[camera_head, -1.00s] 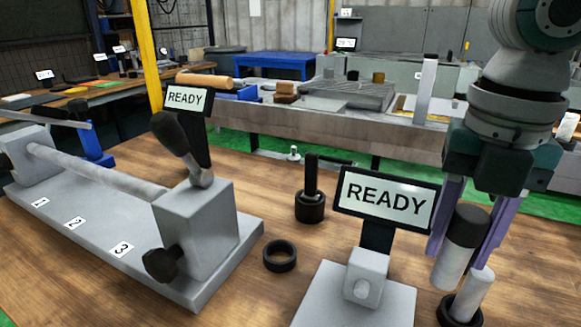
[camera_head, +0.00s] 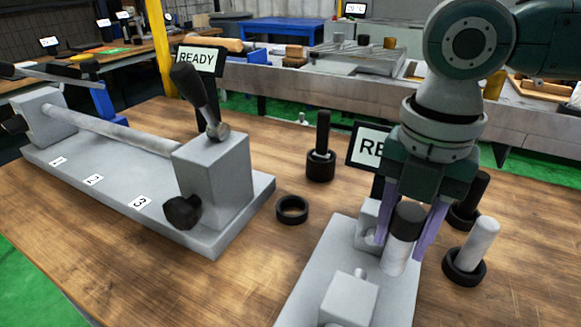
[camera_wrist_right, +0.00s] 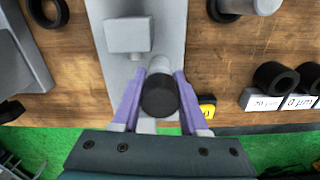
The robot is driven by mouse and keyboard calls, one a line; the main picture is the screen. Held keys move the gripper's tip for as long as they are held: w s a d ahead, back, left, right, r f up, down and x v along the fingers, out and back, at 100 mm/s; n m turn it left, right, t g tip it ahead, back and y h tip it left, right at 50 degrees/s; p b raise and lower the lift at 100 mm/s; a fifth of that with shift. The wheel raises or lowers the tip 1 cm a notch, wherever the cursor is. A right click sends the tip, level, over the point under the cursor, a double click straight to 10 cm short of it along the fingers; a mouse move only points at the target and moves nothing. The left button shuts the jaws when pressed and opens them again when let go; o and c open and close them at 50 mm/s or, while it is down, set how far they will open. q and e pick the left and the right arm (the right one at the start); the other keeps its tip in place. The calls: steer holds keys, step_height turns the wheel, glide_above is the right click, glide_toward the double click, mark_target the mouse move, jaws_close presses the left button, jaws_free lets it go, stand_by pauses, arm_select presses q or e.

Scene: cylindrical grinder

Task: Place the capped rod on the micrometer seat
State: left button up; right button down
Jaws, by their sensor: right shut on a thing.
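The capped rod (camera_head: 396,257) is a pale grey cylinder with a black cap (camera_head: 408,222). My right gripper (camera_head: 402,240) is shut on it, one purple finger on each side, and holds it nearly upright. The rod is over the micrometer's grey base (camera_head: 318,258), between two small grey blocks: a rear one (camera_head: 368,217) by the display and a front one (camera_head: 348,299). In the right wrist view the black cap (camera_wrist_right: 160,95) hides most of the rod. I cannot tell whether its lower end touches the seat. My left gripper is not in view.
A plain rod (camera_head: 477,240) stands in a black ring (camera_head: 464,267) at right. An empty black ring (camera_head: 292,209) lies left of the micrometer. The grinder (camera_head: 213,190) fills the left.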

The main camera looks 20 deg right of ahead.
mark_target(373, 234)
steer(key=shift+w+a+f+b, duration=0.35)
steer(key=shift+w+a+f, duration=0.65)
steer(key=shift+w, duration=0.15)
steer(key=shift+w+a+f, duration=0.1)
steer(key=shift+f, duration=0.05)
steer(key=shift+f, duration=0.1)
steer(key=shift+c, duration=2.2)
jaws_free()
steer(key=shift+r, duration=0.4)
step_height(373, 234, up, 11)
steer(key=p, duration=0.1)
steer(key=shift+r+p, duration=0.2)
steer(key=shift+p, duration=0.15)
